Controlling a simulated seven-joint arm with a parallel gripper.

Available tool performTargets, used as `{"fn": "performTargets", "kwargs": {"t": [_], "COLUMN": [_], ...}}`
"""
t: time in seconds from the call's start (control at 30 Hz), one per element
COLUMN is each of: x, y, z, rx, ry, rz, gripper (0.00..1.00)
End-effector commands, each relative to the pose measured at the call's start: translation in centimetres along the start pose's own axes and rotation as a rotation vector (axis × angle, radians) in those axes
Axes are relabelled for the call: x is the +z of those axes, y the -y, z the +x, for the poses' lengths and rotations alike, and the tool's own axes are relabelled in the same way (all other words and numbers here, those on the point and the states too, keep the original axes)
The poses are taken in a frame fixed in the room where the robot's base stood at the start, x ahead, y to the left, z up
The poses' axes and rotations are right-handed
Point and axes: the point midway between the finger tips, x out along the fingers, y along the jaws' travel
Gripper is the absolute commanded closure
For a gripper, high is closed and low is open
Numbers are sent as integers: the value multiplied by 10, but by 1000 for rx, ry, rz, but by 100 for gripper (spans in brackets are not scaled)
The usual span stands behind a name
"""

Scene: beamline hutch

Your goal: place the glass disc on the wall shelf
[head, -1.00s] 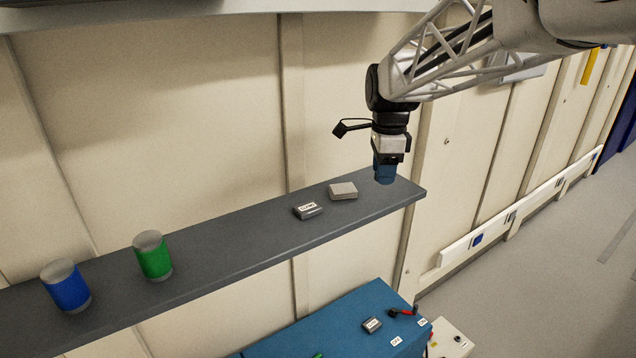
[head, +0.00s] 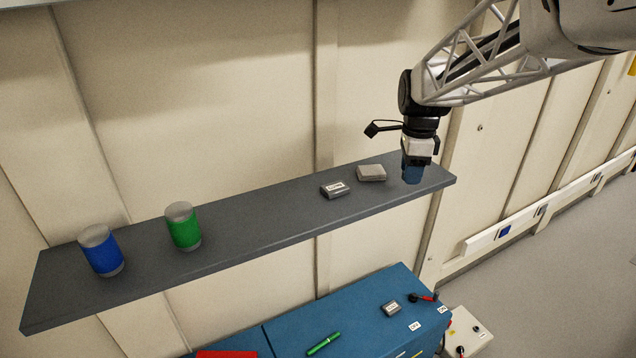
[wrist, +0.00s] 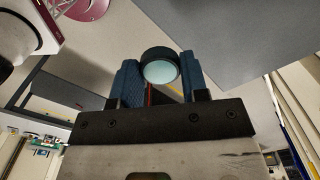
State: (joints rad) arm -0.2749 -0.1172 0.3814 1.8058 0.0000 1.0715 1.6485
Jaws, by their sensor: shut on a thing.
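The wall shelf (head: 270,218) is a long dark grey board on the cream wall in the head view. My gripper (head: 412,174) points down at the shelf's right end, and its blue fingers overlap the board there. In the wrist view my gripper (wrist: 160,80) is shut on the glass disc (wrist: 161,72), a pale blue-green round pane in a black ring. The disc sits between the fingertips. It cannot be made out in the head view. I cannot tell whether it touches the shelf.
A light grey box (head: 371,173) and a darker labelled box (head: 335,190) lie just left of my gripper. A green can (head: 184,228) and a blue can (head: 102,252) stand farther left. A blue cabinet (head: 290,330) with small items is below. The shelf's middle is clear.

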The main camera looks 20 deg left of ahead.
Motion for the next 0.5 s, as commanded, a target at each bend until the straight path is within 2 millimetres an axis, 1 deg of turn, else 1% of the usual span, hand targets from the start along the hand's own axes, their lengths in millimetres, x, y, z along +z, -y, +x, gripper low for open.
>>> {"fn": "performTargets", "kwargs": {"t": [0.17, 0.27, 0.37, 0.5], "x": [0, 0, 1, 2], "y": [2, 7, 15, 32], "z": [0, 0, 2, 3], "rx": [0, 0, 1, 1], "ry": [0, 0, 0, 0], "rz": [0, 0, 0, 0], "gripper": [81, 81, 81, 81]}}
